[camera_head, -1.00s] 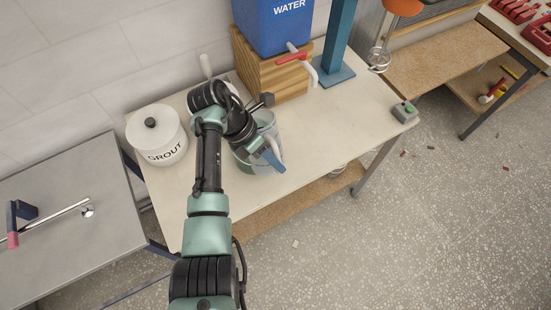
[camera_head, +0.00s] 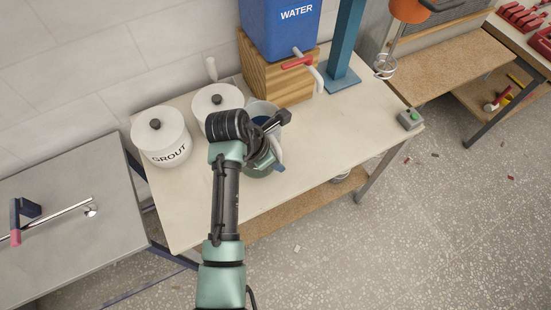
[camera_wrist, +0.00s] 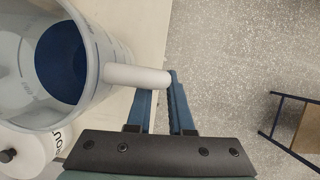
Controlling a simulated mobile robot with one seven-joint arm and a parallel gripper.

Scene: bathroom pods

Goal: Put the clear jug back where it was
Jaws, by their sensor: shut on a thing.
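The clear jug (camera_head: 263,170) is by the middle of the pale worktable, in front of the wooden block, partly hidden by my arm. In the wrist view the jug (camera_wrist: 97,90) shows its open mouth, pale handle and a round dark blue area inside. My gripper (camera_wrist: 158,92) is shut on the jug's handle, with one blue finger on each side. In the head view my gripper (camera_head: 277,160) is at the jug's right side, mostly hidden. I cannot tell whether the jug's base touches the tabletop.
A blue WATER tank (camera_head: 280,28) with a red-handled tap (camera_head: 298,63) stands on a wooden block (camera_head: 277,82) behind the jug. The GROUT canister (camera_head: 160,137) and another white canister (camera_head: 214,100) stand left. A blue post (camera_head: 345,50) is at the back right.

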